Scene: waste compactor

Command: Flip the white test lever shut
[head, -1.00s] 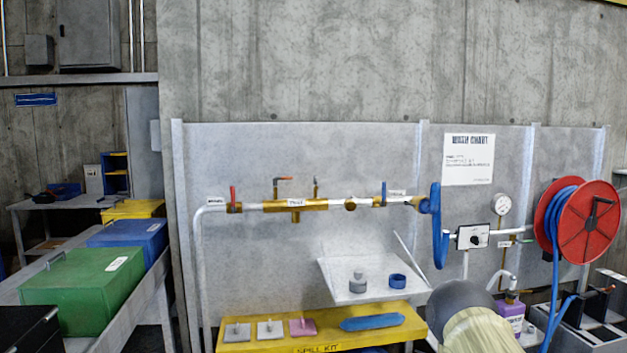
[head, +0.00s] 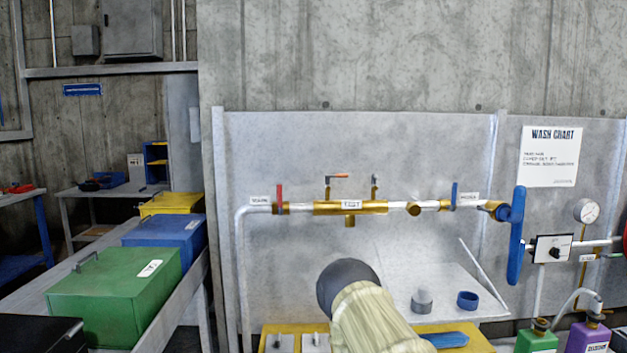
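The left one has an orange-red handle (head: 338,176) lying level, pointing right. The right one has a pale grey-white lever (head: 375,181), seen small and mostly upright; its exact angle is hard to tell. A red lever (head: 280,198) stands upright at the pipe's left end and a blue lever (head: 454,195) upright at its right. Part of my arm shows below the pipe; my gripper is not in view.
A grey sloped shelf (head: 400,270) holds a grey ring (head: 421,301) and a blue ring (head: 467,300) below the pipe. A large blue handwheel (head: 516,235) juts out at right. Green (head: 120,290) and blue bins stand at left.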

